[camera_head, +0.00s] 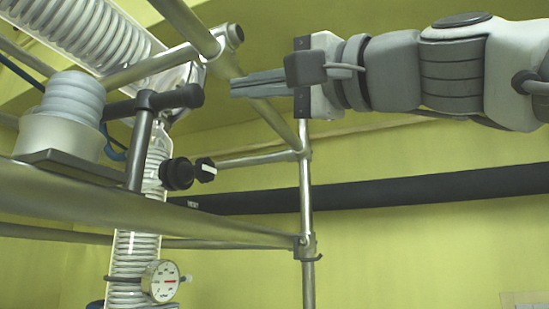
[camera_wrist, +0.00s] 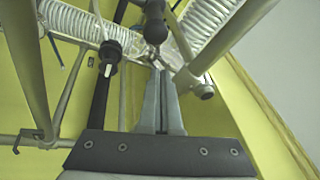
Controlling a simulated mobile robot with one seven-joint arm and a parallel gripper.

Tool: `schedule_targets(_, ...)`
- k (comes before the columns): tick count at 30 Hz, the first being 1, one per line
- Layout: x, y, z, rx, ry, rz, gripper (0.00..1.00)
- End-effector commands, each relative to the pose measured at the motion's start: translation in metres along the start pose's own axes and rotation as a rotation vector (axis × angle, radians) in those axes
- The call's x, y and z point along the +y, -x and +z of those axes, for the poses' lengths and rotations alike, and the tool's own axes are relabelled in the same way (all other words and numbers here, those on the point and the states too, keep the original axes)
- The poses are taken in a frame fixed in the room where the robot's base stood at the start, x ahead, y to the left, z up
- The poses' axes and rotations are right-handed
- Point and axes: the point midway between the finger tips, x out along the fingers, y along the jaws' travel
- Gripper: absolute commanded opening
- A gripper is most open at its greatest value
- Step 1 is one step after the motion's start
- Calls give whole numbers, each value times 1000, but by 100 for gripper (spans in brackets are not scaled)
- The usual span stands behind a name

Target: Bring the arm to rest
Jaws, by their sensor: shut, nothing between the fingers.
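My gripper (camera_head: 236,88) is shut and empty, its fingers pointing left in the head view. It is held up in front of the metal frame, with my arm stretching to the right edge. In the wrist view the two fingers (camera_wrist: 161,85) lie together. Beyond their tips is a dark rounded knob or clamp end (camera_wrist: 155,28). I cannot tell exactly how far the tips are from it; in the head view they look apart from the dark clamp (camera_head: 178,97).
A metal tube frame (camera_head: 200,217) carries glass coil condensers (camera_head: 137,254), a black valve knob (camera_head: 177,174) and a round gauge (camera_head: 160,281). A dark horizontal pipe (camera_head: 400,190) runs along the yellow-green wall.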

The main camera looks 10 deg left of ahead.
Motion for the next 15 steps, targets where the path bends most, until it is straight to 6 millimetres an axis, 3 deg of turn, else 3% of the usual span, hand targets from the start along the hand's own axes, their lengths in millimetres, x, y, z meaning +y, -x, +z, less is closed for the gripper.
schedule_targets(3,1,23,5,3,1,1,0)
schedule_targets(10,1,42,9,4,5,10,0)
schedule_targets(13,23,45,8,14,36,68,0)
schedule_targets(15,54,49,6,27,81,148,0)
